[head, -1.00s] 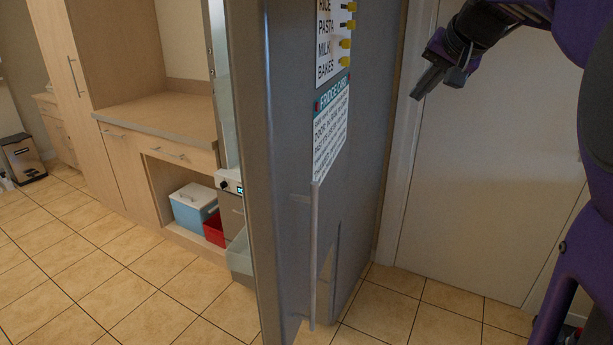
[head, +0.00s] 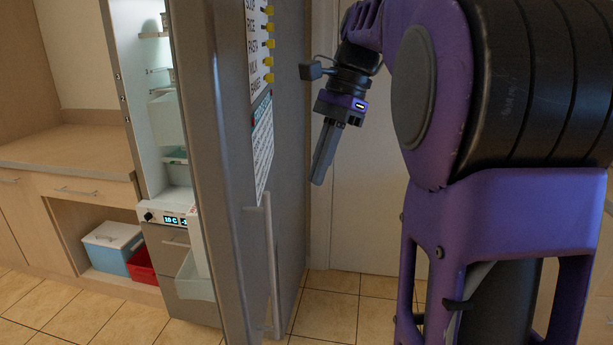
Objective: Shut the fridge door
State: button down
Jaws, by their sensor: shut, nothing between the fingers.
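The grey fridge door (head: 237,160) stands open in the middle left of the head view, its outer face turned to the right. A long vertical handle (head: 271,265) is on its lower part. The lit fridge interior (head: 150,100) with shelves shows to the left of the door's edge. My gripper (head: 319,182) is shut and empty, pointing down to the right of the door's outer face. It appears apart from the door, though the exact gap is hard to judge.
A wooden counter (head: 70,158) with drawers stands at the left. A blue box (head: 112,250) and a red bin (head: 141,266) sit in its open lower bay. A white door (head: 370,235) is behind my arm. The tiled floor (head: 325,305) below my gripper is clear.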

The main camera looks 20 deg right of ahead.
jog(key=s+a+f+b, duration=0.1)
jog(key=a+f+b, duration=0.1)
jog(key=a+f, duration=0.4)
jog(key=shift+s+a+f+b, duration=0.3)
jog(key=shift+s+f+b, duration=0.05)
jog(key=shift+f, duration=0.15)
jog(key=shift+a, duration=0.1)
